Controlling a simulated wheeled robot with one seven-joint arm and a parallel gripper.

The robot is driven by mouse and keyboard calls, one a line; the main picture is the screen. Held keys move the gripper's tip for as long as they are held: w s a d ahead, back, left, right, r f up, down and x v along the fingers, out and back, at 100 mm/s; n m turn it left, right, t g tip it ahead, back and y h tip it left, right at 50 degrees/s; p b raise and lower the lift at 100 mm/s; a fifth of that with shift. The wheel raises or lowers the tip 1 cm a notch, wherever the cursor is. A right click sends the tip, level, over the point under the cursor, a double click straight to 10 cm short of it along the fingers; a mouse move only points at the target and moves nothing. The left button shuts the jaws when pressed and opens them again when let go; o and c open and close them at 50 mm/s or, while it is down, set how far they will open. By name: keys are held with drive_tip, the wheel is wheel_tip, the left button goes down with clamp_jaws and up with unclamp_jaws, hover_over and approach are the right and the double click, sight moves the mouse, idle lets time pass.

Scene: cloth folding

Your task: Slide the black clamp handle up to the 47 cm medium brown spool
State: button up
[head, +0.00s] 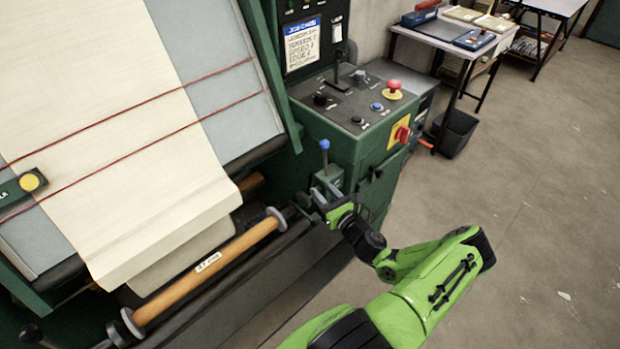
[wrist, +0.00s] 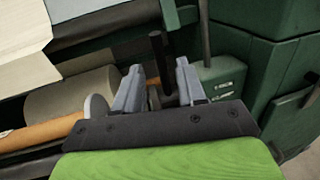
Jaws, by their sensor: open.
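The medium brown spool (head: 210,270) lies along the machine's front, with a small label too blurred to read surely and pale discs at both ends. Its right end and disc (wrist: 97,108) show at the left of the wrist view. The black clamp handle (wrist: 157,50) stands upright just right of that disc in the wrist view; in the head view it is hard to pick out beside my gripper. My gripper (head: 322,192) is open at the spool's right end. In the wrist view its two fingers (wrist: 158,68) stand on either side of the handle, with gaps showing; contact cannot be told.
A blue-knobbed lever (head: 324,146) rises close behind my gripper. The green control cabinet (head: 330,150) stands behind it, with a red button (head: 394,88) on top. Pale cloth (head: 110,130) hangs over the sloped panel left of the gripper. Open floor (head: 530,230) lies to the right.

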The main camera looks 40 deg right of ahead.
sight(312, 179)
drive_tip(key=w, duration=0.4)
drive_tip(key=w+d, duration=0.1)
drive_tip(key=w, duration=0.2)
drive_tip(key=shift+c, duration=0.5)
clamp_jaws()
